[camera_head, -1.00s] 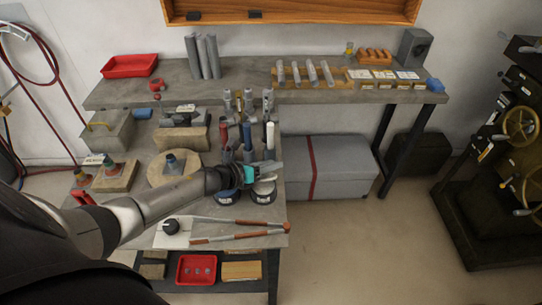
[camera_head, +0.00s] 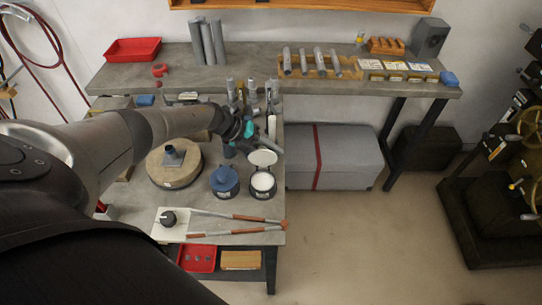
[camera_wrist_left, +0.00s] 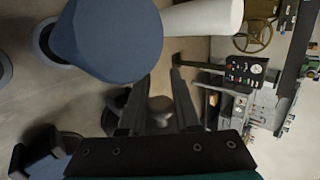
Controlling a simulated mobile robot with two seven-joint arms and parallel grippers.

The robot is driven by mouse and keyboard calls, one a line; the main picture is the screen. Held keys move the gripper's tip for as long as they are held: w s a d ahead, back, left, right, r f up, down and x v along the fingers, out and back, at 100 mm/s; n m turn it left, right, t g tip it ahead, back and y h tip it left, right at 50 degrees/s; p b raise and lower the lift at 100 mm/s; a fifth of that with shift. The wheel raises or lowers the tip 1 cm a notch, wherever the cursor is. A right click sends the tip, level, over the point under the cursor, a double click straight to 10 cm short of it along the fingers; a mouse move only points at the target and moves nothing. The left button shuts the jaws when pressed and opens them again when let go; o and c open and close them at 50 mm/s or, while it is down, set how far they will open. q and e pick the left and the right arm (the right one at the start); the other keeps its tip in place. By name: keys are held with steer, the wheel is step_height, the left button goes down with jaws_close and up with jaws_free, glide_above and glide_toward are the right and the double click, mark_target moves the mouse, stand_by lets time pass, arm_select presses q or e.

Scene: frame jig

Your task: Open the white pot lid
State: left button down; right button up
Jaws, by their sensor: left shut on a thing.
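The white pot (camera_head: 263,184) stands near the right edge of the bench, its round white top showing inside a dark rim. Its pale round lid (camera_head: 263,158) is raised at the far side of the pot, beside my gripper; whether it is hinged to the pot I cannot tell. My left gripper (camera_head: 262,146) comes in from the left and is shut on the lid. In the left wrist view a small grey-brown knob (camera_wrist_left: 160,106) shows between the fingers. My right gripper is not in view.
A blue-topped pot (camera_head: 225,180) stands just left of the white pot. Tools stand behind my gripper. Long-handled tongs (camera_head: 240,216) lie in front, near a white plate (camera_head: 165,232). A round wooden block (camera_head: 173,170) lies to the left.

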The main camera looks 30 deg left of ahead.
arm_select(q)
steer(key=shift+w+a+f+n+g+h+b, duration=0.15)
steer(key=shift+f+n+g+h+b, duration=0.2)
steer(key=shift+b, duration=0.55)
steer(key=c, duration=0.6)
jaws_free()
steer(key=shift+r, duration=0.2)
steer(key=shift+a+r, duration=0.2)
steer(key=shift+r, duration=0.05)
steer(key=p+v, duration=0.1)
steer(key=v, duration=1.3)
steer(key=shift+a+r, duration=0.1)
steer(key=shift+r, duration=0.1)
